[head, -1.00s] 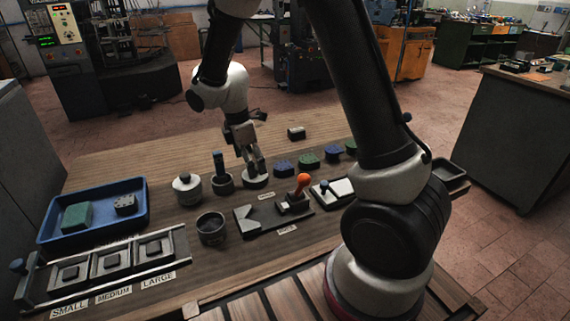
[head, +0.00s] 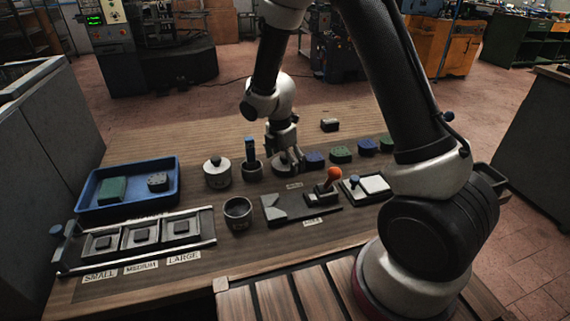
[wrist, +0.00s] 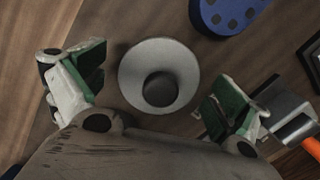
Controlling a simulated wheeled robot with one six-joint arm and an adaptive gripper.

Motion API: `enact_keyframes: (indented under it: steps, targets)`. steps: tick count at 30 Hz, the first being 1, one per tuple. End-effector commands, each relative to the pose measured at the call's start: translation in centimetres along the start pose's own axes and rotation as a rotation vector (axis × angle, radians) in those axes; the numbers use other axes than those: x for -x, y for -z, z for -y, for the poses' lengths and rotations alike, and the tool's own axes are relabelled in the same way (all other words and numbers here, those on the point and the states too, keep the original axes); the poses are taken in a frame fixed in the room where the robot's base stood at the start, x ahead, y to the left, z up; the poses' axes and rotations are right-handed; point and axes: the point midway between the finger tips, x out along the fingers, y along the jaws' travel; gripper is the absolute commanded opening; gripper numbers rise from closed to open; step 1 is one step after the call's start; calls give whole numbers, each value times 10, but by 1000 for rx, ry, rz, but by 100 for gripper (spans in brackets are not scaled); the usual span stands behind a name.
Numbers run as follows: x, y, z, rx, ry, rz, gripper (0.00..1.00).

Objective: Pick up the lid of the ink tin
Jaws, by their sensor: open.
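A round pale-grey lid (wrist: 159,72) with a dark round knob at its middle lies between the fingers of my gripper (wrist: 155,95) in the wrist view. The fingers are spread wide, one on each side, with wood showing between them and the rim. In the head view my gripper (head: 286,158) points down over this low round piece (head: 283,169), which it partly hides. I cannot tell whether a tin is under the lid.
A cup with a blue-handled tool (head: 251,166) and a pale knobbed pot (head: 217,174) stand close on the left. A blue pad (head: 314,160) is close on the right. An open dark cup (head: 238,214) and an orange-knobbed lever (head: 333,175) are in front.

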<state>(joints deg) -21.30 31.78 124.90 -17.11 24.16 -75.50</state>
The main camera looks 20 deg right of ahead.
Motion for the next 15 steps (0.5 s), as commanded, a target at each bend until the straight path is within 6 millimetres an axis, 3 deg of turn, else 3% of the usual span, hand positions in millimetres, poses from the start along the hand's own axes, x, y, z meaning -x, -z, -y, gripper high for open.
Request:
enact_keyframes:
  steps: [7, 12, 15]
  targets:
    - [-2, 0, 0, 0, 0, 0, 97]
    - [-2, 0, 0, 0, 0, 0, 66]
    - [-2, 0, 0, 0, 0, 0, 65]
